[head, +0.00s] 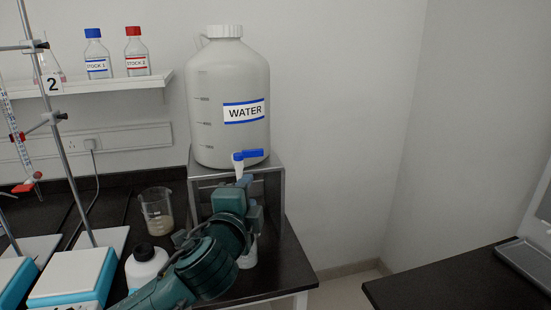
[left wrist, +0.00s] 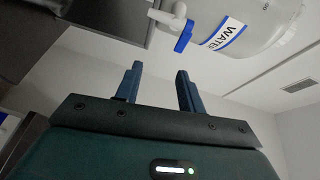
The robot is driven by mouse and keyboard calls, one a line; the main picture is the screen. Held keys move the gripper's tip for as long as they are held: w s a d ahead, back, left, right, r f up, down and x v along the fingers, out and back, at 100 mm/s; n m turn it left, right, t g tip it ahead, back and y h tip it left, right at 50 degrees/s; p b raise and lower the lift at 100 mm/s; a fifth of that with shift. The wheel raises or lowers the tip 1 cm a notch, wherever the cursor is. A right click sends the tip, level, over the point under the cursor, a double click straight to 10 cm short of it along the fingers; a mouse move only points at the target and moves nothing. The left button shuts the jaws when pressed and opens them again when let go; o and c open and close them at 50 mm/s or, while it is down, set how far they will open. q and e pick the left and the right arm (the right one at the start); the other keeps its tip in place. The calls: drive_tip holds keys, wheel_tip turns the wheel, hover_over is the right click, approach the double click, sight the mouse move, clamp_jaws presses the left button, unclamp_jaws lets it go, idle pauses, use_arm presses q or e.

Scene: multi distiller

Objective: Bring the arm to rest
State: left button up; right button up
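My left arm comes in from the bottom left of the head view, and its gripper (head: 244,182) is just below the blue-handled tap (head: 252,154) of the large white water container (head: 228,100). In the left wrist view the two fingers of my left gripper (left wrist: 158,88) stand apart with nothing between them. The tap (left wrist: 183,34) and the container (left wrist: 255,28) show beyond the fingers, and I see no contact there. My right gripper is in neither view.
The container stands on a metal stand (head: 275,190). A beaker (head: 157,212), a white bottle with a black cap (head: 146,268) and hotplates (head: 72,278) are left of my arm. A white object (head: 247,254) is partly hidden behind my arm. Floor shows between the benches.

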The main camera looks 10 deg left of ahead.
use_arm(q)
drive_tip(key=s+d+f+n+g+h, duration=0.2)
drive_tip(key=s+f+n+g, duration=0.15)
drive_tip(key=f, duration=1.05)
drive_tip(key=s+a+f+n+g+p, duration=0.1)
drive_tip(key=s+a+f+n, duration=0.1)
drive_tip(key=s+f+n, duration=0.3)
drive_tip(key=s+a+f+n+g+p, duration=0.1)
drive_tip(key=s+f+n, duration=0.5)
drive_tip(key=s+f, duration=0.8)
drive_tip(key=shift+s+a+f+g, duration=0.2)
drive_tip(key=shift+s+a+g, duration=0.35)
drive_tip(key=shift+s+a, duration=0.4)
